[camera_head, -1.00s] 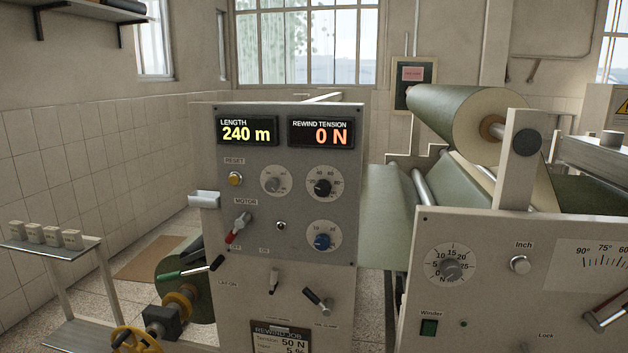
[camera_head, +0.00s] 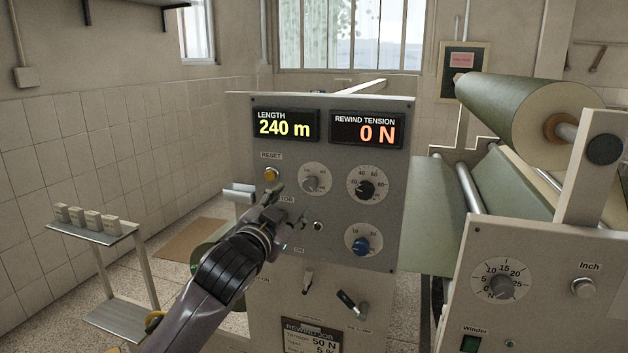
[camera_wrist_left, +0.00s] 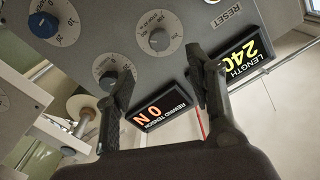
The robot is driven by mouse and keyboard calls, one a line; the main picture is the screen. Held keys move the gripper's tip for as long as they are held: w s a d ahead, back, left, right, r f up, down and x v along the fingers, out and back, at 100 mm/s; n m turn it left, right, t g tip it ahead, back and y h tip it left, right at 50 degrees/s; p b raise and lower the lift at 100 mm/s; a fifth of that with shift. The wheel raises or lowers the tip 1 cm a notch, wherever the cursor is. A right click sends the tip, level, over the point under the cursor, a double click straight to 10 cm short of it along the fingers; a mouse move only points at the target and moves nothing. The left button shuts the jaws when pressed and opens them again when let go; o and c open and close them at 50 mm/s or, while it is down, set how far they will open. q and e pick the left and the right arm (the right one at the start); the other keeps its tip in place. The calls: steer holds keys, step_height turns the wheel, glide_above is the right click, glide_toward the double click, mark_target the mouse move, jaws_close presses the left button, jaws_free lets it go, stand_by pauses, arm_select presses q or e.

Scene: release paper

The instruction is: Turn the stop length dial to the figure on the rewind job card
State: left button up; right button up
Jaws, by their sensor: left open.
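The grey control panel (camera_head: 335,270) carries a light grey dial (camera_head: 311,178), a black dial (camera_head: 366,189) and a blue dial (camera_head: 361,246). My left gripper (camera_head: 290,207) is open and empty in front of the panel, below the grey dial. My right gripper is not in view.
The displays read length 240 m (camera_head: 285,125) and rewind tension 0 N (camera_head: 367,130). A yellow reset button (camera_head: 271,174) is close above my gripper, and a small toggle (camera_head: 318,226) is beside it. Switch levers (camera_head: 352,303) stick out lower down. A paper roll (camera_head: 525,115) lies right.

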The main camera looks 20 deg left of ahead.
mark_target(309, 186)
arm_select(q)
steer(key=w+p, duration=0.1)
steer(key=w, duration=0.3)
steer(key=w+p, duration=0.1)
steer(key=w, duration=0.4)
steer(key=w+p, duration=0.1)
steer(key=w, duration=0.3)
steer(key=shift+w+d+p, duration=0.25)
steer(key=shift+p, duration=0.15)
steer(key=shift+f, duration=0.1)
steer(key=shift+c, duration=0.5)
steer(key=c, duration=1.1)
